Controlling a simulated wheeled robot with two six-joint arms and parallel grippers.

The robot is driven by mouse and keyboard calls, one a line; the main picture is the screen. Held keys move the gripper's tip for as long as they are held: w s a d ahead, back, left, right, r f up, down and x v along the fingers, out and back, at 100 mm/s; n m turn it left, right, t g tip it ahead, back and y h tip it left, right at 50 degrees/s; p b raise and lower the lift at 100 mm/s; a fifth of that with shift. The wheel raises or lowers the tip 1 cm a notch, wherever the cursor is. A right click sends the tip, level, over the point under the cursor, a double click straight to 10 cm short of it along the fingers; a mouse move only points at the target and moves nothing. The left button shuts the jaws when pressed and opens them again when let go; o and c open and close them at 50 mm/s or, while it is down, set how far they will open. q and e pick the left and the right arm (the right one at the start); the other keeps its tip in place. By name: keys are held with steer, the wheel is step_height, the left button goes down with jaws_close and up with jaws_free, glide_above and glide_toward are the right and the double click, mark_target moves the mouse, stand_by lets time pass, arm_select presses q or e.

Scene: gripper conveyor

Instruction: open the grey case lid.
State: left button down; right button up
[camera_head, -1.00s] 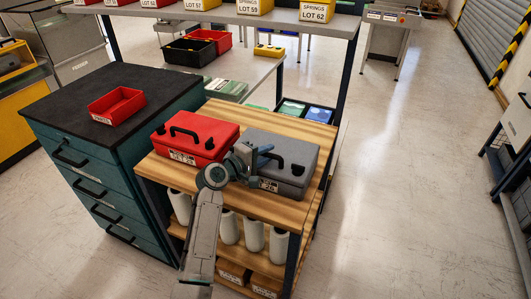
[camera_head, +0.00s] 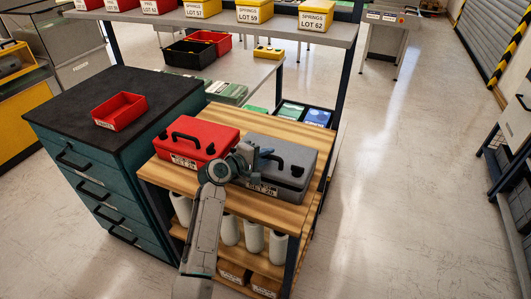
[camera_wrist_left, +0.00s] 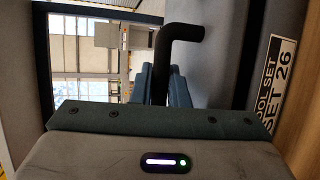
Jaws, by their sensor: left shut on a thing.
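The grey case (camera_head: 300,178) stands on the wooden top of a bench, to the right of the red case. It has a black handle (camera_head: 296,168) and a white set label (camera_head: 262,188) on its front. My left gripper (camera_head: 266,154) is at the handle, over the left part of the grey lid (camera_head: 290,150). In the left wrist view its blue fingers (camera_wrist_left: 160,82) are shut on the black handle (camera_wrist_left: 176,38), with the label (camera_wrist_left: 277,80) at the right. The lid looks down or nearly so; my gripper hides part of it. My right gripper is out of view.
The red case (camera_head: 196,137) stands close on the left. A dark-topped drawer cabinet (camera_head: 75,110) with a red tray (camera_head: 120,110) adjoins the bench. A shelf with spring boxes (camera_head: 254,12) runs behind. Open floor (camera_head: 410,180) lies to the right.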

arm_select(q)
steer(key=w+d+r+n+g+y+p, duration=0.1)
steer(key=w+r+p, duration=0.4)
steer(key=p, duration=0.5)
steer(key=shift+w+d+r+g+p, duration=0.3)
steer(key=shift+d+r+g+p, duration=0.1)
steer(key=shift+r+g, duration=0.45)
